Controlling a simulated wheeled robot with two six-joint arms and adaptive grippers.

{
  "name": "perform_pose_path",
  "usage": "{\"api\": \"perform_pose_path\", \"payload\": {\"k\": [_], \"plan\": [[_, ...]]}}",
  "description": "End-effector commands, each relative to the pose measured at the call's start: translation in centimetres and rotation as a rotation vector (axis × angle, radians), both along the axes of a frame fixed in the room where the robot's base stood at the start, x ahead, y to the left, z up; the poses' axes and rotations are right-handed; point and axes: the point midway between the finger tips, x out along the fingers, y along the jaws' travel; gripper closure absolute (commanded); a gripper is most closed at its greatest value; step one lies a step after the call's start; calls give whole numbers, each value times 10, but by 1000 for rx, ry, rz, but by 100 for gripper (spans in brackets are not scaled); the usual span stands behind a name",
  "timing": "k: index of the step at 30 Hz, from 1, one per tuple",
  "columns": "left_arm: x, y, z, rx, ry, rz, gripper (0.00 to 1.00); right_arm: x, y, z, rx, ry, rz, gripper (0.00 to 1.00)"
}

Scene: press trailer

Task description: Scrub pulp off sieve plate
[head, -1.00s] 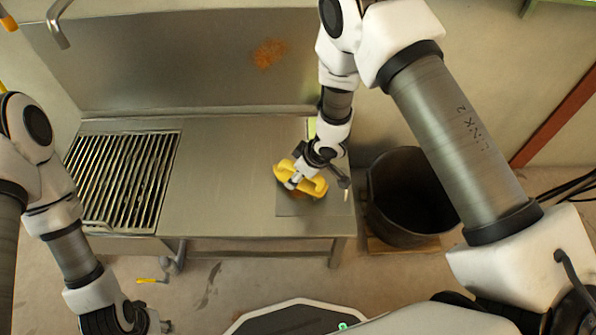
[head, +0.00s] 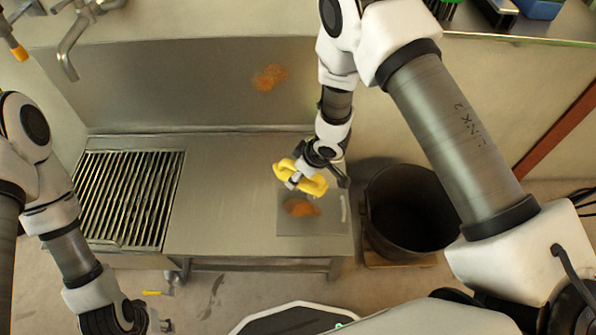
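The sieve plate (head: 290,225) is a flat grey square at the right end of the steel bench. An orange-brown clump of pulp (head: 300,207) lies on it. My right gripper (head: 297,178) appears shut on a yellow scrubber (head: 312,185). The scrubber is at the plate's far edge, behind the pulp; I cannot tell whether it touches the plate. My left gripper (head: 135,318) is low at the left, in front of the bench and empty as far as I can see. Its fingers are too unclear to show their opening.
A slatted grate (head: 130,200) fills the bench's left side; the bench middle (head: 225,200) is bare. A dark bucket (head: 410,215) stands right of the bench. An orange stain (head: 269,77) marks the backsplash. A tap (head: 75,45) is at upper left, and a shelf edge at upper right.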

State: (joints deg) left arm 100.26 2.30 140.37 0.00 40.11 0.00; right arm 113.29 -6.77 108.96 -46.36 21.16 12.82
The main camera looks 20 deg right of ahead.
Motion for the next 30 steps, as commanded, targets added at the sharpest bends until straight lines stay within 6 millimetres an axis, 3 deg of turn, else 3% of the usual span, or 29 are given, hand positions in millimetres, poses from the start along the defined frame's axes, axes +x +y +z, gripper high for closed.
{"api": "perform_pose_path", "payload": {"k": [1,7,26,30], "plan": [[0,0,10,0,0,0,60,0,0,10,0,0,-1,67],[0,0,22,0,0,0,60,-1,-1,21,0,0,-3,67],[0,0,21,0,0,0,60,-1,-1,21,1,-1,2,67],[0,0,21,0,0,0,60,8,0,24,1,-3,27,67]]}}
